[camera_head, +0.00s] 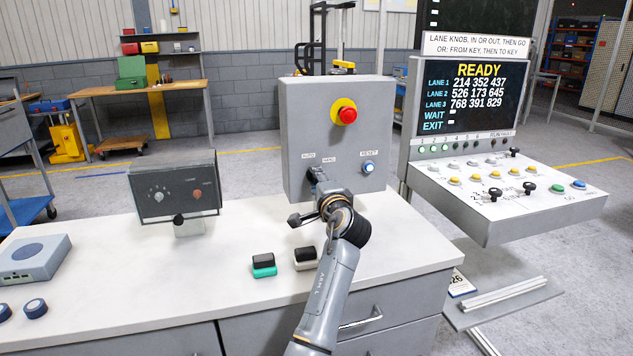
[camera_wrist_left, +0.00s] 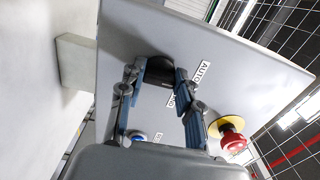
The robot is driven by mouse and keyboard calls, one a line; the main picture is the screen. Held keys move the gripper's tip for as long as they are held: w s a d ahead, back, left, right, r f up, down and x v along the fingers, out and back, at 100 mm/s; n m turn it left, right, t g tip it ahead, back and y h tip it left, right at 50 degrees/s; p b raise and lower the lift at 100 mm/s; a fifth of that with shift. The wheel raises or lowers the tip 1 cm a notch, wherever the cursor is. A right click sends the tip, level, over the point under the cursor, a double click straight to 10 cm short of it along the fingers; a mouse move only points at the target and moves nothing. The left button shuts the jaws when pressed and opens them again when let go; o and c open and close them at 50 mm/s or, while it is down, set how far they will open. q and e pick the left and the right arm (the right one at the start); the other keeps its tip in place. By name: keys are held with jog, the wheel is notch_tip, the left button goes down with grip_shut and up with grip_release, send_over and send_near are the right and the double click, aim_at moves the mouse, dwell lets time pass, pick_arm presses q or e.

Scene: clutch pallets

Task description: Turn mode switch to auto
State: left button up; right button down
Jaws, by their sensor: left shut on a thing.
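The grey control box (camera_head: 306,110) stands upright on the white bench. Its face has AUTO and HAND labels, a red mushroom button (camera_head: 347,115) on a yellow disc, and a blue-lit RESET button (camera_head: 369,167). My left gripper (camera_head: 316,177) is at the box face below the labels and covers the mode switch in the head view. In the left wrist view, the black mode switch knob (camera_wrist_left: 158,70) sits between the two fingers of my left gripper (camera_wrist_left: 160,76), which are shut on it. Which label the knob points to cannot be told. My right gripper is not in view.
A dark meter box (camera_head: 172,188) stands left on the bench (camera_head: 230,300). A sloped console (camera_head: 500,210) with a READY screen (camera_head: 478,95) stands right.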

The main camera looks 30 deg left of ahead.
pick_arm(q)
jog(key=shift+r, duration=0.45)
jog(key=o, duration=1.1)
jog(key=shift+a, duration=0.1)
jog(key=shift+o, duration=0.3)
jog(key=shift+w+a+f, duration=0.1)
jog(key=shift+w+f, duration=0.05)
jog(key=shift+f, duration=0.25)
jog(key=v, duration=1.2)
